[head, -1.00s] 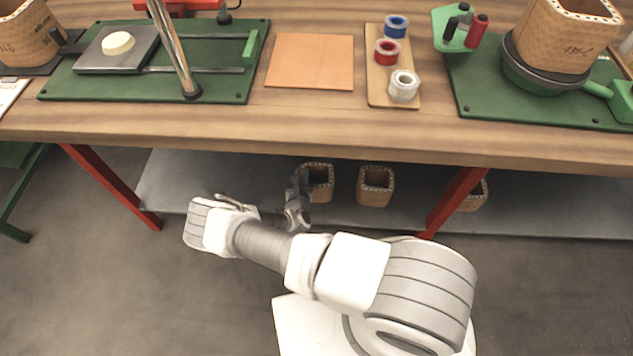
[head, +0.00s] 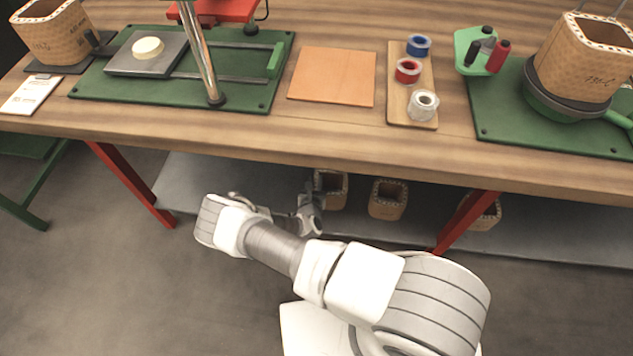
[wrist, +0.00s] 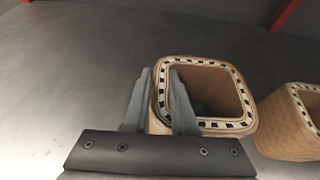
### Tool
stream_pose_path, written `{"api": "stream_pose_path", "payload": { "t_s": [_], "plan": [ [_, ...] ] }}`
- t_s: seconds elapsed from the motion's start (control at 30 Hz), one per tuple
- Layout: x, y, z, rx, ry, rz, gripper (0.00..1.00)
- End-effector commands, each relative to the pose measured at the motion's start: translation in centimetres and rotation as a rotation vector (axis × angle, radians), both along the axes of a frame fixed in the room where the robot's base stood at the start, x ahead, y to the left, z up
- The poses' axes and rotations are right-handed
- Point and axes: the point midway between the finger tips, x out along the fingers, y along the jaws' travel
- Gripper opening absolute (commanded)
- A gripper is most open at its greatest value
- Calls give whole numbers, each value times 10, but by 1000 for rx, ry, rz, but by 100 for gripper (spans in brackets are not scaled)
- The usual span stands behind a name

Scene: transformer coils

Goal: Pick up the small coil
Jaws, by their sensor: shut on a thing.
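The small coil (wrist: 205,95), a tan square hollow tube with a pale, dark-dotted rim, stands upright on the lower shelf. My gripper (wrist: 158,95) is shut on its left wall in the wrist view, one finger outside and one inside the opening. In the head view my gripper (head: 312,205) is at the left side of this coil (head: 331,188), under the table's front edge. The fingers partly cover the coil's left wall. I cannot tell whether the coil still touches the shelf.
A second small coil (head: 388,199) stands close on the right, also in the wrist view (wrist: 292,125). A third (head: 482,213) stands beyond a red leg (head: 466,222). The wooden tabletop (head: 240,138) is overhead. The grey shelf (head: 190,185) is clear on the left.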

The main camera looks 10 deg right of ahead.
Motion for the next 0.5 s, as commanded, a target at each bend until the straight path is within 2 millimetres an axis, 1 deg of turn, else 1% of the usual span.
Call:
{"api": "stream_pose_path", "payload": {
  "t_s": [0.03,0.13,0.17,0.5],
  "plan": [
    [1,0,13,-1,-3,0,0],
    [1,0,28,-1,-3,-2,0],
    [-3,-2,32,-1,-1,-3,0],
    [-73,-28,74,-5,1,-1,0]
  ]
}}
